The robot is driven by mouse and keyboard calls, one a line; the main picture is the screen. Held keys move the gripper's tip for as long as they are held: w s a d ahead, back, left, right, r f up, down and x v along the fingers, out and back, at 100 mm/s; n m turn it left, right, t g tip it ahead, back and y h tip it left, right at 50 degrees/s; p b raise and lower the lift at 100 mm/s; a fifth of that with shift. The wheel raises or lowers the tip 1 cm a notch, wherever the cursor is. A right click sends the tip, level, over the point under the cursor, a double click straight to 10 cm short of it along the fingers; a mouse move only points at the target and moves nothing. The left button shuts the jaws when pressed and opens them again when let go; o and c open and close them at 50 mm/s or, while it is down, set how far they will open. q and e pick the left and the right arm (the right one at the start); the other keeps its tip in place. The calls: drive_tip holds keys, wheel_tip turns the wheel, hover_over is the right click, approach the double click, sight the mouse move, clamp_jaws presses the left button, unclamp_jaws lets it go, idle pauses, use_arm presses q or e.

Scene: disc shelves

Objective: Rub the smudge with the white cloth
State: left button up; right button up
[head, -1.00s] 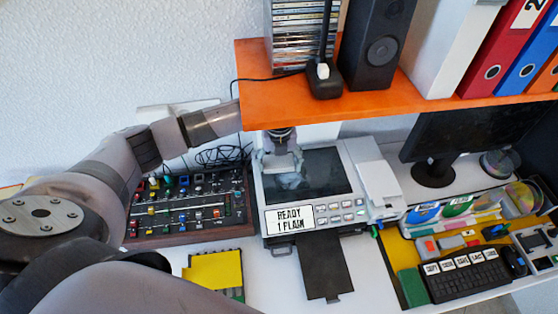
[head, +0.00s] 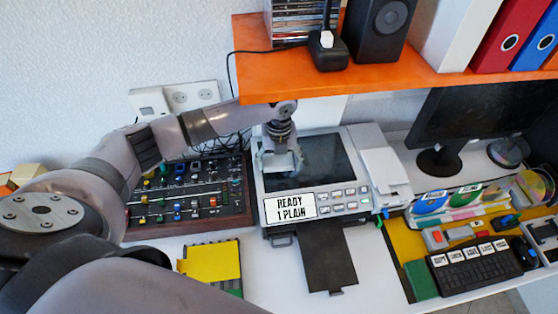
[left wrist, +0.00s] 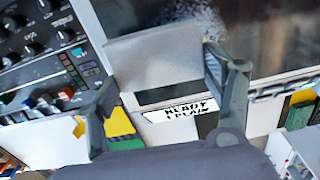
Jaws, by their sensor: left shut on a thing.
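The device with a dark glass top (head: 325,150) and a "READY 1 PLAIN" label (head: 290,208) stands on the desk under the shelf. My left gripper (head: 281,167) is over the left part of the glass, pointing down. It is shut on the pale grey-white cloth (left wrist: 150,62), which shows as a flat sheet between the fingers in the left wrist view. A speckled pale smudge (left wrist: 190,14) lies on the glass just beyond the cloth's far edge. I cannot tell whether the cloth touches the glass. My right gripper is not in view.
The orange shelf (head: 400,72) with a speaker (head: 377,28) and binders overhangs the back. A mixer with knobs (head: 190,205) stands left of the device. A keyboard (head: 470,267) and monitor are further right.

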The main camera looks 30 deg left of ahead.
use_arm(q)
drive_tip(key=shift+f, duration=0.35)
drive_tip(key=shift+f+b, duration=0.45)
drive_tip(key=shift+f, duration=0.25)
drive_tip(key=shift+d, duration=0.1)
